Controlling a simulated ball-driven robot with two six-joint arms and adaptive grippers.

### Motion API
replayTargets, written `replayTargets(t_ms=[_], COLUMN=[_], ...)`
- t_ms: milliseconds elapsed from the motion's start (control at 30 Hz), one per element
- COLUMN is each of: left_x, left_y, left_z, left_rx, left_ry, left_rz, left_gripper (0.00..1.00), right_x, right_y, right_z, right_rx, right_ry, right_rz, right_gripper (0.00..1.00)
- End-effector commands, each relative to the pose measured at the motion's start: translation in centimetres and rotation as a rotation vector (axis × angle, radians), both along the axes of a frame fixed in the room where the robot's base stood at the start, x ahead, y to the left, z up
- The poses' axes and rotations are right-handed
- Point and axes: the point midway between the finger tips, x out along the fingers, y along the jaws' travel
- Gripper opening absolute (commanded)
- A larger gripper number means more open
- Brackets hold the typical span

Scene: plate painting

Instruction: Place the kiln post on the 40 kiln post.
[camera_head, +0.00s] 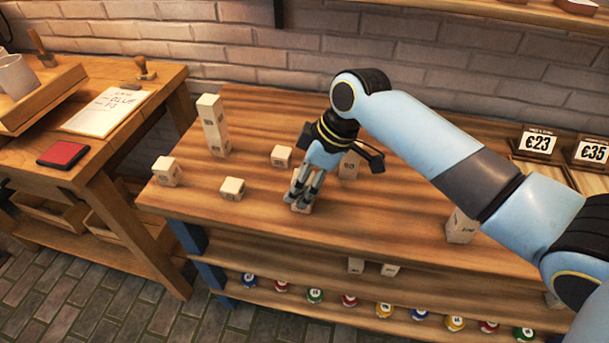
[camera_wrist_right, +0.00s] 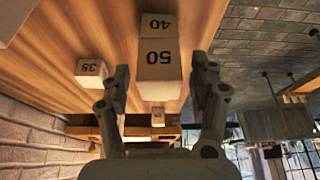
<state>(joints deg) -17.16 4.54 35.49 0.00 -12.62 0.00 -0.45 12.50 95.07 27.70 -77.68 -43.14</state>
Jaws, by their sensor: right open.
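In the right wrist view, which is upside down, a pale kiln post marked 50 (camera_wrist_right: 158,62) lies between my right gripper's fingers. The 40 kiln post (camera_wrist_right: 160,25) shows directly beneath it, and the 50 post appears to stand on it, roughly aligned. My right gripper (camera_wrist_right: 160,95) is open, with a finger on each side and a visible gap to the 50 post. In the head view the right gripper (camera_head: 303,196) points down over these posts and hides most of them. My left gripper is out of view.
The 35 post (camera_wrist_right: 90,70) stands nearby toward the wall. A tall stack (camera_head: 213,125) and small posts (camera_head: 165,171) (camera_head: 232,188) stand left. Another post (camera_head: 349,165) is behind the gripper, and one (camera_head: 462,226) stands right under my arm. The front centre table is clear.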

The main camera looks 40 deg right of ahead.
Motion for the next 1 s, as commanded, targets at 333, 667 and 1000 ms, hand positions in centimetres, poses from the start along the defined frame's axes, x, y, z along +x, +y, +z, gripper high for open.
replayTargets(t_ms=[333,667,1000], left_x=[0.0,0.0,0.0], left_y=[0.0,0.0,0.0], left_z=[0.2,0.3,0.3], left_rx=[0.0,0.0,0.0], left_ry=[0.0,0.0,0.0], left_rz=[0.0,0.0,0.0], left_gripper=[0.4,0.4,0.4], right_x=[-1.4,-3.1,-3.3], right_y=[-1.4,-3.0,-3.1], right_z=[5.0,10.5,11.3], right_rx=[-0.004,-0.003,0.001], right_ry=[-0.004,-0.001,0.001], right_rz=[0.003,0.001,0.0], right_gripper=[0.61,0.61,0.61])
